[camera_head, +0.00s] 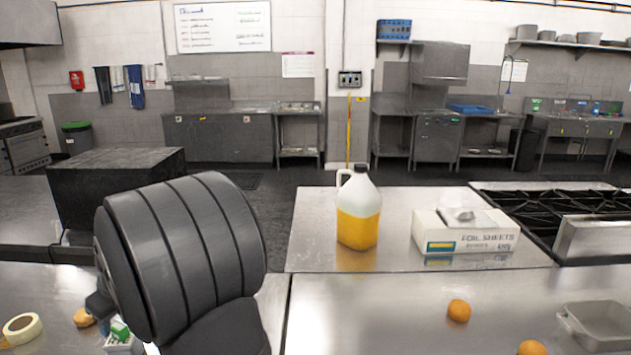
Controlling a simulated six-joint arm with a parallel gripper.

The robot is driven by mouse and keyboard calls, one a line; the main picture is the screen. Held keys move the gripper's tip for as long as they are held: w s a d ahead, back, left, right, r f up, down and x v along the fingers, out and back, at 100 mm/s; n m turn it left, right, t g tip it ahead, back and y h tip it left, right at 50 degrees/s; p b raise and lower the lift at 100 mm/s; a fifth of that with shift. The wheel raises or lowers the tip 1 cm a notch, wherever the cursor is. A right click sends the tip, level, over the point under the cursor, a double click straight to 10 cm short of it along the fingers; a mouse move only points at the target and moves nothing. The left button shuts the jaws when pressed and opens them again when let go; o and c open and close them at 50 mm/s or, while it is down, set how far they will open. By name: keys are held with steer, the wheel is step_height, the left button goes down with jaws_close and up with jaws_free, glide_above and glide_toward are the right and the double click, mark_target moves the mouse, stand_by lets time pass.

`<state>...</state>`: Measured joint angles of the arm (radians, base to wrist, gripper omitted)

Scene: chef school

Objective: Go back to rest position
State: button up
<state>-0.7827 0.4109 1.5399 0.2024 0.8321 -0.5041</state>
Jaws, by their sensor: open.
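My arm's large dark grey ribbed link (185,255) fills the lower left, close to the camera. It hides part of the counter behind it. A small dark piece (99,304) shows at its left edge, near a green and white item (120,335) on the counter. I cannot tell what this piece belongs to. My gripper's fingers do not show, and I see nothing held.
On the steel counter (380,315) are a tape roll (22,328), a bread-like item (84,318), two oranges (459,310) (532,348) and a metal tray (598,325). Behind stand a jug (358,215), a foil-sheets box (465,235) and a stove (560,215). The counter's middle is clear.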

step_height(320, 180, down, 3)
steer(key=shift+r, duration=0.15)
steer(key=v, duration=1.2)
steer(key=x, duration=1.1)
steer(key=shift+a+f, duration=0.15)
steer(key=shift+f, duration=0.1)
steer(key=shift+w+a+r, duration=0.15)
steer(key=shift+w+r, duration=0.05)
steer(key=shift+r, duration=0.05)
step_height(320, 180, up, 4)
steer(key=shift+f, duration=0.2)
steer(key=w+d+r, duration=0.3)
steer(key=d+r, duration=0.4)
steer(key=d, duration=0.5)
steer(key=s+a+f+n, duration=0.1)
steer(key=a+f, duration=0.3)
steer(key=a, duration=0.6)
steer(key=s+a+f+n+g, duration=0.1)
steer(key=a+f, duration=0.4)
steer(key=a, duration=0.5)
steer(key=s+a+f+n, duration=0.1)
steer(key=a+f, duration=0.3)
steer(key=a, duration=0.6)
steer(key=shift+s+a+f, duration=0.1)
steer(key=shift+s+f, duration=0.15)
steer(key=shift+s, duration=0.3)
